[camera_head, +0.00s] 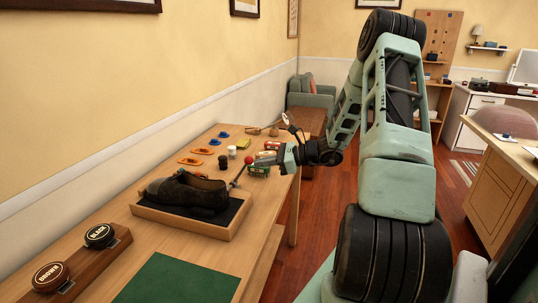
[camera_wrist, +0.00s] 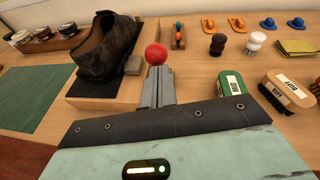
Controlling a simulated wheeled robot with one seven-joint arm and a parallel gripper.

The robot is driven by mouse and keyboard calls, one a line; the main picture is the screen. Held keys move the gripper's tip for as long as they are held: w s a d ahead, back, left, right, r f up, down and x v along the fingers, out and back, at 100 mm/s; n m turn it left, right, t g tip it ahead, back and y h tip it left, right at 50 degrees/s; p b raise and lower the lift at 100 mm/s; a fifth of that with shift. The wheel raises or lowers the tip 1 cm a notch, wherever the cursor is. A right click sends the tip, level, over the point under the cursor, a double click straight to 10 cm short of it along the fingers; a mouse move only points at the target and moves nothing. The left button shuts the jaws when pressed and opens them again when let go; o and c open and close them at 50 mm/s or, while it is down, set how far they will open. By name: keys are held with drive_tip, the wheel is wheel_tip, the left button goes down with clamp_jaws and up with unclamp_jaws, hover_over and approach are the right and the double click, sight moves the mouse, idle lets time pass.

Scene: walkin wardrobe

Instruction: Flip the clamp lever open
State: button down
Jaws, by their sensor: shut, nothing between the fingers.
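The clamp lever appears as a thin dark rod with a red ball knob (camera_head: 249,160) at the right end of the shoe tray (camera_head: 214,230). A dark shoe (camera_head: 190,191) lies in that tray. In the wrist view the red knob (camera_wrist: 156,54) stands just beyond my fingertips, beside the shoe (camera_wrist: 104,50). My gripper (camera_wrist: 158,72) is shut and empty, its grey fingers together. In the head view my gripper (camera_head: 278,160) reaches in from the right, close to the knob. I cannot tell whether it touches. The lever's lower part is hidden behind my fingers in the wrist view.
A green-marked brush (camera_wrist: 229,85) and a brown brush (camera_wrist: 288,93) lie close on the right of my gripper. Black (camera_wrist: 218,43) and white-topped (camera_wrist: 256,42) pieces stand behind. A green mat (camera_head: 180,280) and a wooden holder (camera_head: 75,267) are at the near left.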

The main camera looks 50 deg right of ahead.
drive_tip(key=w+a+r+g+h+p, duration=0.3)
drive_tip(key=w+g+p, duration=0.3)
drive_tip(key=p, duration=0.7)
drive_tip(key=shift+w+a+r+m+p, duration=0.35)
drive_tip(key=shift+w+r, duration=0.5)
drive_tip(key=shift+w, duration=0.45)
drive_tip(key=shift+a, duration=0.1)
